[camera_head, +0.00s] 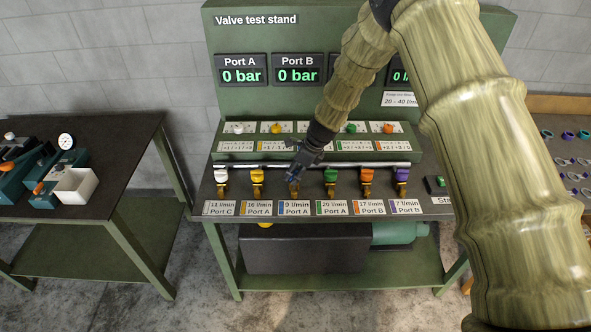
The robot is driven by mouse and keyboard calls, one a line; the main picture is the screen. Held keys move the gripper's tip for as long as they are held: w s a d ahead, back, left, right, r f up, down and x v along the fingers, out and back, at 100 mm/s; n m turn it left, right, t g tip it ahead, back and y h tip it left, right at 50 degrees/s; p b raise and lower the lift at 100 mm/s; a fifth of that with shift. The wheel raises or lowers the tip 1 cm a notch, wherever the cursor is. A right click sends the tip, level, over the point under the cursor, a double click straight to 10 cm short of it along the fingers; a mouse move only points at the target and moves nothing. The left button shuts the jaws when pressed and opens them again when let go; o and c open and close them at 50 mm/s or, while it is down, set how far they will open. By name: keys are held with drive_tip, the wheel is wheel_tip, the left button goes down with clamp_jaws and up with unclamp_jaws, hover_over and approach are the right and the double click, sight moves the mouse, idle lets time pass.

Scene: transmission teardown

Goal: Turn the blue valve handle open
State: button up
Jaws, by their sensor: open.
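The blue-marked valve (294,190) is third from the left in the row of valves on the test stand, above a label (294,208) with a blue mark that reads 9 l/min, Port A. Its brass body shows, but its handle is mostly hidden by my gripper, so I cannot tell how it is turned.
White and yellow (257,175) valves stand to the left, and green (331,175), orange and purple ones to the right, all close by. A pale pipe (370,164) runs behind the row. Port A's display (241,69) and Port B's read 0 bar. My arm covers other displays.

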drive_tip(key=shift+a+f, duration=0.15)
drive_tip(key=shift+f, duration=0.1)
drive_tip(key=c, duration=1)
